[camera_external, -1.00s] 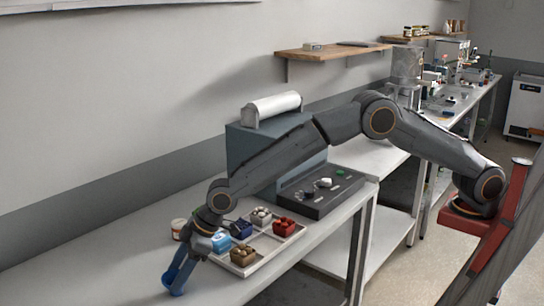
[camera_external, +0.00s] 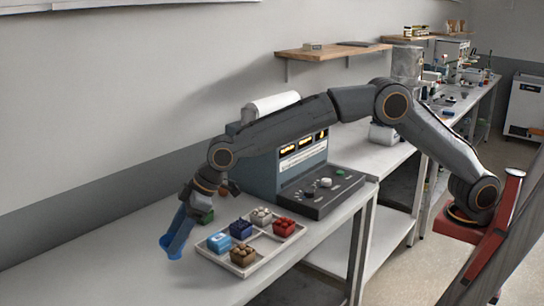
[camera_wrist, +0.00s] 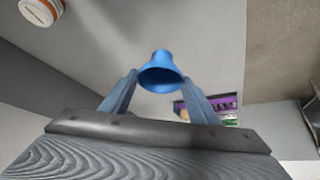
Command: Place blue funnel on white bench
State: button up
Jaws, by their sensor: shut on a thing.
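The blue funnel (camera_external: 171,248) is at the end of my gripper (camera_external: 179,234) in the external view, over the near left part of the white bench (camera_external: 110,265). In the wrist view the funnel (camera_wrist: 160,78) sits between the two fingertips of my gripper (camera_wrist: 160,80), its wide mouth toward the camera and its narrow spout pointing away. My gripper is shut on it. Grey bench surface (camera_wrist: 110,45) lies beyond it. I cannot tell how high the funnel is above the bench.
A white tray (camera_external: 243,271) with several small coloured boxes stands right of my gripper. A teal machine (camera_external: 262,160) stands farther right. A lidded jar (camera_wrist: 42,12) shows in the wrist view. The bench left of the funnel is clear.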

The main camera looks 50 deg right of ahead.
jog(key=w+d+r+m+t+h, duration=0.1)
jog(key=w+d+r+m, duration=0.1)
jog(key=d, duration=1)
jog(key=w+d+r+m, duration=0.1)
jog(key=w+d+r, duration=0.2)
jog(key=d, duration=0.9)
jog(key=w+d+r+m+t+h, duration=0.1)
jog(key=w+d+r+m, duration=0.1)
jog(key=d, duration=0.9)
jog(key=s+d+f+m+h, duration=0.1)
jog(key=s+d+m, duration=0.3)
jog(key=d, duration=0.9)
jog(key=s+d+f+m+h, duration=0.15)
jog(key=s+d, duration=0.35)
jog(key=d, duration=0.9)
jog(key=w+d+r+m+h+p, duration=0.1)
jog(key=w+d+m+h, duration=0.15)
jog(key=d, duration=1.15)
jog(key=w+d+m+h+p, duration=0.1)
jog(key=w+d+m, duration=0.2)
jog(key=d, duration=1.1)
jog(key=d+f+m+h+b, duration=0.1)
jog(key=d+f+m+h, duration=0.2)
jog(key=d, duration=1.5)
jog(key=shift+g+y, duration=0.4)
jog(key=shift+y, duration=0.3)
jog(key=shift+d+f+p, duration=0.2)
jog(key=shift+f+p, duration=0.65)
jog(key=shift+f, duration=4.6)
jog(key=shift+f, duration=0.1)
